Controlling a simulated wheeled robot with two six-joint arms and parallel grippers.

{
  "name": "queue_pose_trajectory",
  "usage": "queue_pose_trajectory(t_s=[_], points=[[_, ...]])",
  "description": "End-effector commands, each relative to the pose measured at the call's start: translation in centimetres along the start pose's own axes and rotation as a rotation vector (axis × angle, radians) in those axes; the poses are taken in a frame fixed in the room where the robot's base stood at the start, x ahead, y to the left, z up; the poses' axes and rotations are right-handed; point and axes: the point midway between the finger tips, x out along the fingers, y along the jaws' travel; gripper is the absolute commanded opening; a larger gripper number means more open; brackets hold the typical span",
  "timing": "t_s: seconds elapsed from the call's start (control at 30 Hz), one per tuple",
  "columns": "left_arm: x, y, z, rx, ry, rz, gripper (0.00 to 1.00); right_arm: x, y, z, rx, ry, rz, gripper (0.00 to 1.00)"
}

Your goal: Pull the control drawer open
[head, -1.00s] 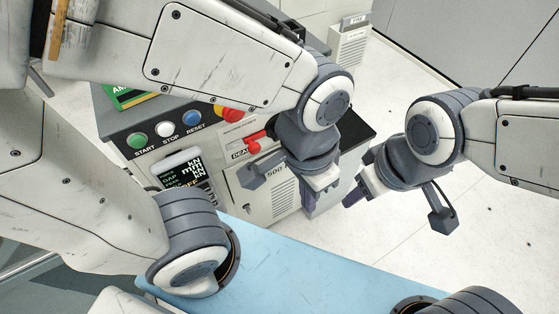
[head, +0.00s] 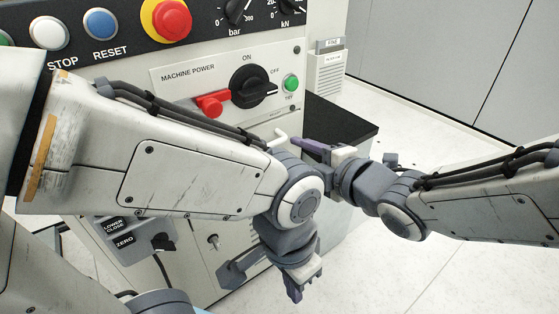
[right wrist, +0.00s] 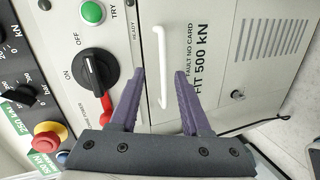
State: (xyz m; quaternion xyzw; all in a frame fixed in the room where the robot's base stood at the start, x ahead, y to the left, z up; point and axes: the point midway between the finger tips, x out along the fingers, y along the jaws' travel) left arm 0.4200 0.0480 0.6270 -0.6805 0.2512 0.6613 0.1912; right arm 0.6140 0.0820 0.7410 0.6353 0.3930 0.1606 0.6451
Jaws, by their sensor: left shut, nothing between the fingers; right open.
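The control drawer's white bar handle (head: 279,138) is on the machine's front, below the power switch; part of it is hidden behind my arm and gripper. In the right wrist view the whole handle (right wrist: 161,66) shows against the pale front panel. My right gripper (head: 300,148) is open at the handle; in the right wrist view its purple fingers (right wrist: 160,74) lie on either side of the bar, with gaps. I cannot tell whether the tips reach past it. My left gripper (head: 296,290) is shut and empty, pointing down, lower and in front of the cabinet.
A red-levered black power switch (head: 250,87), green TRY button (head: 291,83) and red emergency stop (head: 172,19) are above the handle. A hanging control box (head: 135,240) is at lower left. A dark-topped unit (head: 345,124) stands to the right. Floor at lower right is clear.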

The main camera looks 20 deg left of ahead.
Motion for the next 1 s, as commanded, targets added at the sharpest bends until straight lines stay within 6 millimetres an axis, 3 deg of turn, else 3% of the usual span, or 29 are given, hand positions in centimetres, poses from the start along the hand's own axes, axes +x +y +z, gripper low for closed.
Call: queue_pose_trajectory(t_s=[0.03,0.2,0.37,0.7,0.8,1.0], points=[[2.3,-0.2,0.1,0.0,0.0,0.0,0.0,0.8,-1.7,0.0,-0.038,0.021,0.026,0.47],[3.8,-0.3,0.2,0.0,0.001,0.0,0.0,1.3,-2.1,-0.7,-0.125,0.067,0.087,0.47],[3.0,-0.2,0.1,0.0,0.001,0.0,0.0,1.6,-1.6,-1.0,-0.143,0.081,0.099,0.47],[-1.7,0.1,-0.1,0.0,0.001,0.0,0.0,3.7,-1.0,-1.3,-0.139,0.079,0.093,0.47],[-0.1,0.0,0.0,0.0,0.001,0.0,0.0,6.2,-1.6,-1.4,-0.144,0.079,0.101,0.47],[0.6,-0.1,0.0,0.0,0.0,0.0,0.0,9.7,-1.2,-1.7,-0.143,0.079,0.101,0.47]])
